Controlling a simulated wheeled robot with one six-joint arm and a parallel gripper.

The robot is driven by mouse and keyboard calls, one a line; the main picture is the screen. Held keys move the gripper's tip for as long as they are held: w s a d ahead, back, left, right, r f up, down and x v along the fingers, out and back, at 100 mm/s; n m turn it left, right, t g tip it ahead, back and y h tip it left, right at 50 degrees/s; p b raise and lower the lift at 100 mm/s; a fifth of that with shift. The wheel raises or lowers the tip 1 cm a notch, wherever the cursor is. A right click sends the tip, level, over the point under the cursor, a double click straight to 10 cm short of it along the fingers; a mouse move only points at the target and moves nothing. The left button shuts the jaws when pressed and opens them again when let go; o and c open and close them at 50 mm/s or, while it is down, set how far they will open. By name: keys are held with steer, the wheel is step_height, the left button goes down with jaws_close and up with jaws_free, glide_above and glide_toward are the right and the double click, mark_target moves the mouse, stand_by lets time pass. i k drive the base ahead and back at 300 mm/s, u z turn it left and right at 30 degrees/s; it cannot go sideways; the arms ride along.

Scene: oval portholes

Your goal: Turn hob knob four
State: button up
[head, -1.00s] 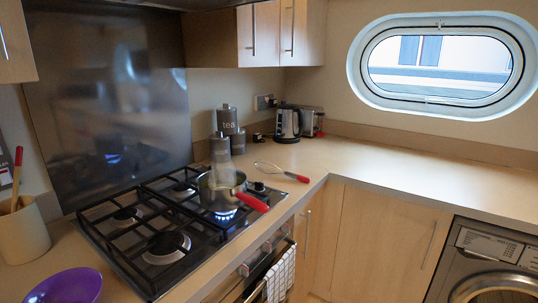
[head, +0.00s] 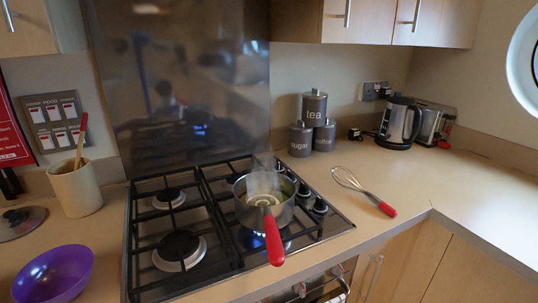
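The gas hob (head: 340,225) is set in the worktop, with black pan supports. A row of dark knobs (head: 304,191) runs along its right side, partly behind the pan. I see no numbers on them, so I cannot tell which is knob four. A steel saucepan (head: 283,215) with a red handle (head: 273,238) stands on a right-hand burner, with steam above it. Its handle points toward the front edge. My gripper is not in view.
A whisk (head: 360,187) lies right of the knobs. Canisters (head: 314,107), a kettle (head: 399,124) and a toaster (head: 432,122) stand behind. A purple bowl (head: 52,274) and utensil pot (head: 76,190) are on the left. The right worktop is mostly clear.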

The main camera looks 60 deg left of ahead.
mark_target(280, 166)
steer(key=u, duration=0.65)
steer(key=i, duration=0.75)
steer(key=u, duration=1.1)
steer(key=i, duration=0.35)
steer(key=u, duration=0.35)
